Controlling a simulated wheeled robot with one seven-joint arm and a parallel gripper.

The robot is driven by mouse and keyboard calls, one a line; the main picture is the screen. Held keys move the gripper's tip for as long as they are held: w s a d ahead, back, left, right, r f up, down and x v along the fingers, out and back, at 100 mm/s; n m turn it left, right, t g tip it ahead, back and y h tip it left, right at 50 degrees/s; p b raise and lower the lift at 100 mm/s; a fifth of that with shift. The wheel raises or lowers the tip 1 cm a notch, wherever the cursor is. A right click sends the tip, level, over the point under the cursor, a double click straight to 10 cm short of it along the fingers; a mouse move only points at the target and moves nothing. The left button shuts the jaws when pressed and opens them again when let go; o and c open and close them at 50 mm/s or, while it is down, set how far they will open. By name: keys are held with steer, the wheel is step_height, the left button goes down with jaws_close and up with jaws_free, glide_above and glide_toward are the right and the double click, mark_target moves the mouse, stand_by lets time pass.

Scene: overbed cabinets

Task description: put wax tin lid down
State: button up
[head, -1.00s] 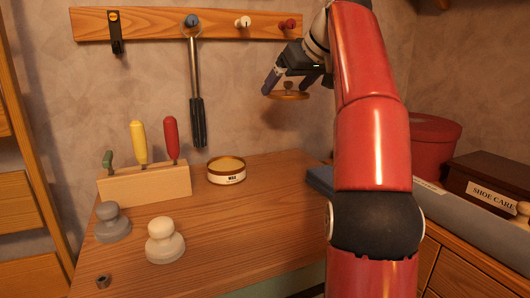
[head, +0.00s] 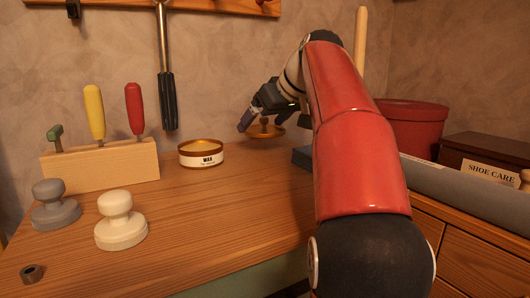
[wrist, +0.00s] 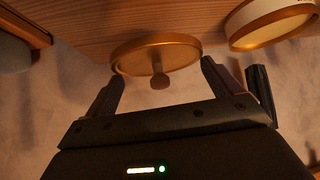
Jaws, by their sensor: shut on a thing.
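The open wax tin (head: 201,154), with a white WAX label, stands on the wooden top near the wall. It also shows at the upper right of the wrist view (wrist: 268,24). The round gold-brown wax tin lid (head: 276,133) is right of the tin, near the back of the top, roughly level with its knob up. My gripper (head: 259,122) is shut on the lid. In the wrist view the lid (wrist: 135,58) and its knob show between the two fingertips (wrist: 163,72). I cannot tell whether the lid touches the wood.
A wooden block (head: 101,165) with coloured handles stands left of the tin. A white knob-topped piece (head: 121,222) and a grey one (head: 54,206) stand in front. A blue item (head: 302,157) lies right of the lid. The wood around the lid's front is clear.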

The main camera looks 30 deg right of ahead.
mark_target(271, 130)
steer(key=shift+f+b, duration=0.8)
steer(key=shift+f, duration=1.3)
steer(key=shift+f, duration=0.2)
steer(key=o, duration=0.8)
steer(key=shift+c, duration=0.2)
steer(key=shift+r, duration=0.1)
steer(key=shift+r, duration=0.25)
steer(key=p+v, duration=0.2)
steer(key=v, duration=0.9)
steer(key=shift+s+r, duration=0.2)
steer(key=shift+s, duration=0.15)
